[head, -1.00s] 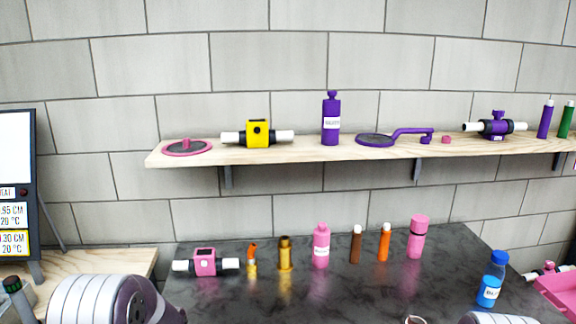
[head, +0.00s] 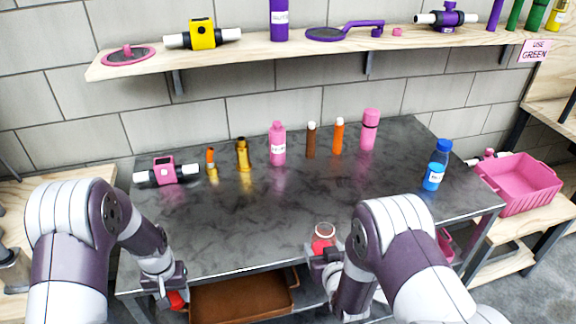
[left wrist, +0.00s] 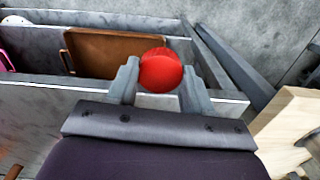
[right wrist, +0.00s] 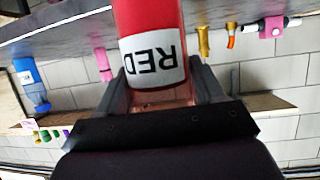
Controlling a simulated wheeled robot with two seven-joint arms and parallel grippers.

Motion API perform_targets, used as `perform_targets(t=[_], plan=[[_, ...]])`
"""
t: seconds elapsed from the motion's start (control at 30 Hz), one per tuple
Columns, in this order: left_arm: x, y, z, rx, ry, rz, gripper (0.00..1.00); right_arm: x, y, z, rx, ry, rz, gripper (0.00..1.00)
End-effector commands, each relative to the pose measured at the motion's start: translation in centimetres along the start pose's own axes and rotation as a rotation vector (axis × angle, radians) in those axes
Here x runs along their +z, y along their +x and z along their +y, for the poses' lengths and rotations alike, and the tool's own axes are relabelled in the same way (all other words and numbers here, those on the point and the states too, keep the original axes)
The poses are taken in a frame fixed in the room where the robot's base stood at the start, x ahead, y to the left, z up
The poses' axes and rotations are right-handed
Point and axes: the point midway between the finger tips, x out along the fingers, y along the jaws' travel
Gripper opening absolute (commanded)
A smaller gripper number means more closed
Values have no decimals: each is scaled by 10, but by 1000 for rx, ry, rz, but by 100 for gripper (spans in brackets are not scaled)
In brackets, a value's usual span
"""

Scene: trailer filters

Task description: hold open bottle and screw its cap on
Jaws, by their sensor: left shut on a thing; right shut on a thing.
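My left gripper (head: 172,296) is shut on a round red cap (left wrist: 160,70), held between its fingertips in front of the table's front edge at the left. My right gripper (head: 325,252) is shut on a red bottle (right wrist: 152,22) with a white label reading RED. In the head view the bottle (head: 323,243) shows its open, clear rim on top, near the table's front edge. Much of it is hidden by the gripper and arm. The cap and the bottle are well apart.
A dark table (head: 240,215) bears a pink bottle (head: 277,145), a blue bottle (head: 437,165) and several small items along its back. Its front middle is clear. A brown tray (head: 245,298) lies below the table edge. A pink crate (head: 520,183) stands at the right.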

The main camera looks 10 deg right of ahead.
Motion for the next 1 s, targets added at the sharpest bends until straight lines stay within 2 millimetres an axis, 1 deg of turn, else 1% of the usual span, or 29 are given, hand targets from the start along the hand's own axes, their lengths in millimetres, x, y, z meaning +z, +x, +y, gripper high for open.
perform_targets(t=[0.07, 0.17, 0.27, 0.5, 0.6, 0.7, 0.83, 1.0], plan=[[0, 0, 0, 0, 0, 0, 22, 1, 0, -2, -11, -5, 1, 13], [0, 0, 0, 0, 0, 0, 22, 6, -3, -13, -56, -24, 0, 13], [0, 0, 0, 0, 0, 0, 22, 14, -7, -32, -140, -58, -1, 13], [0, 0, 0, 0, 0, 0, 22, 38, -20, -90, -396, -163, 1, 13], [0, 0, 0, 0, 0, 0, 22, 48, -25, -112, -492, -203, 0, 13], [0, 0, 0, 0, 0, 0, 22, 55, -29, -128, -566, -234, 1, 13], [0, 0, 0, 0, 0, 0, 22, 60, -32, -142, -624, -259, 1, 13], [0, 0, 0, 0, 0, 0, 22, 63, -33, -147, -649, -269, 1, 13]])
